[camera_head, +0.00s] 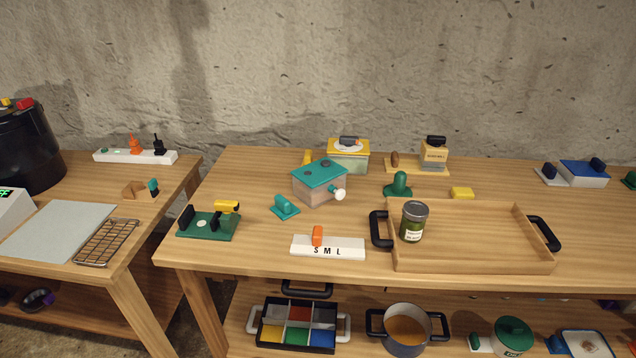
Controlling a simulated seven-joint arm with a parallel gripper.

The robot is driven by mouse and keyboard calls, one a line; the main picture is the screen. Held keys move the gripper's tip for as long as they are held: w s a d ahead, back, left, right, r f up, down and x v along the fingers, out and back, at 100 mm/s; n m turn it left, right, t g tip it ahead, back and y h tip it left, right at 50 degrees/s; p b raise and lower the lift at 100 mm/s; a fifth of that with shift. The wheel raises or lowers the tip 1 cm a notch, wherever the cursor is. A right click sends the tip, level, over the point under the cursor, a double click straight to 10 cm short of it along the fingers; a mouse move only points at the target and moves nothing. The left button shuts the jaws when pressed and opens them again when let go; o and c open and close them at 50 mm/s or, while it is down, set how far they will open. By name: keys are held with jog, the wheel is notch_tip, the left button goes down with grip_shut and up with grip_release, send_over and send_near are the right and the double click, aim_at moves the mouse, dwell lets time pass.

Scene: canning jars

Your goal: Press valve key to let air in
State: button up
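I cannot tell for sure which part is the valve key. A box with a teal lid (320,172) stands left of the table's middle, with a white round knob (340,195) at its right front. A small teal piece (285,206) with a raised rounded top sits just in front and left of the box. A green rounded piece (398,186) stands to its right. A closed jar (413,222) with green contents and a grey lid stands upright in the wooden tray (490,264), near its left end. My gripper is not in view.
A white S M L strip (354,247) with an orange slider and a green base (196,231) with black and yellow parts lie near the front edge. A yellow-topped box (349,157) and a tan block (434,155) stand behind. The table (258,250) has clear patches between them.

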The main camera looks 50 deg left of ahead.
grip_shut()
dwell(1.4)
